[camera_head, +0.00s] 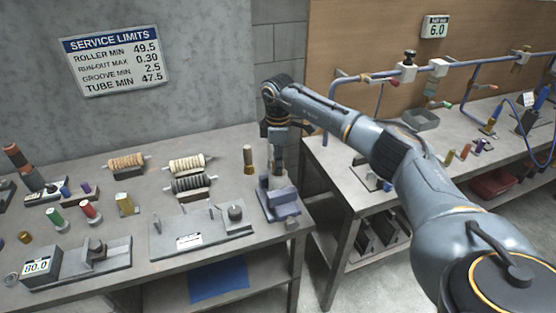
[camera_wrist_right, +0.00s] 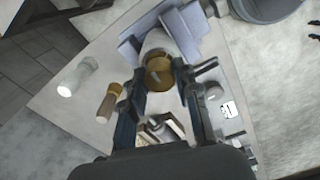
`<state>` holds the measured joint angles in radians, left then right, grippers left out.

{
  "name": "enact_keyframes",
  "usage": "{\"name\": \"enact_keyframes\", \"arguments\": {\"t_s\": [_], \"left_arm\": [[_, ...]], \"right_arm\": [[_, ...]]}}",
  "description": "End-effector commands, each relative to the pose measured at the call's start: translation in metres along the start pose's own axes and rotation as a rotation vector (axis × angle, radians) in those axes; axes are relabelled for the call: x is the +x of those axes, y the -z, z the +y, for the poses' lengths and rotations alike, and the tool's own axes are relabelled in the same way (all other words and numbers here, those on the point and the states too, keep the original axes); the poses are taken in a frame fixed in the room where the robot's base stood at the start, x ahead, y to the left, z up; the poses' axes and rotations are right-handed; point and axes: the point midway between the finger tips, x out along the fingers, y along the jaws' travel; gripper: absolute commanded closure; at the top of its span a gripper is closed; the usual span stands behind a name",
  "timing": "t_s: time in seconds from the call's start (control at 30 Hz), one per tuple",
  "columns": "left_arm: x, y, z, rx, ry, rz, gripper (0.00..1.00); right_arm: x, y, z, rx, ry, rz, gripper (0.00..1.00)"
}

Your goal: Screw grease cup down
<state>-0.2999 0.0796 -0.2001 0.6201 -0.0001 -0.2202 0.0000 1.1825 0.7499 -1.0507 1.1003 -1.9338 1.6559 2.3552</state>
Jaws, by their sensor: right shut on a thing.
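The grease cup (camera_wrist_right: 158,73) is a round brass cap with a small stem in its middle. It shows in the right wrist view between the fingertips of my right gripper (camera_wrist_right: 163,80), which is shut on it. The cup sits at the end of a pale round body in a blue-grey fixture (camera_head: 280,206) at the right end of the left bench. In the head view my right gripper (camera_head: 277,163) points straight down over this fixture, and its fingers hide the cup. How far the cup is screwed down cannot be told. My left gripper is not in view.
A brass and brown upright piece (camera_head: 248,160) stands close left of the fixture. A grey plate with a knob (camera_head: 235,213) lies in front of it. Ribbed rollers (camera_head: 190,164) and small coloured cylinders fill the left bench (camera_head: 130,208). A second bench stands right, past a gap.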

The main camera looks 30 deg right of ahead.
Motion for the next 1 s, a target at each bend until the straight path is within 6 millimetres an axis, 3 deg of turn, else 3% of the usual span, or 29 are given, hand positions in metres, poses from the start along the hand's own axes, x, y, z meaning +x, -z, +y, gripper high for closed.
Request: {"name": "enact_keyframes", "arguments": {"t_s": [0.43,0.47,0.57,0.87,1.0], "left_arm": [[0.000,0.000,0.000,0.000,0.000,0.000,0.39],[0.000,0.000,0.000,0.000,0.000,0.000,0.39],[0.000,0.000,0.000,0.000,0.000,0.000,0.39],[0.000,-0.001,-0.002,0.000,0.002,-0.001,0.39],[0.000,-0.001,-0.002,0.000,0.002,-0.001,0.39]], "right_arm": [[0.000,0.001,0.000,0.010,-0.001,0.001,1.00],[0.000,0.001,0.000,0.010,-0.001,0.001,0.68],[0.000,0.001,0.000,0.010,-0.001,0.001,0.47],[-0.001,0.000,0.000,0.009,-0.001,0.001,0.46],[-0.011,0.001,0.001,0.009,-0.003,0.002,0.46]]}}
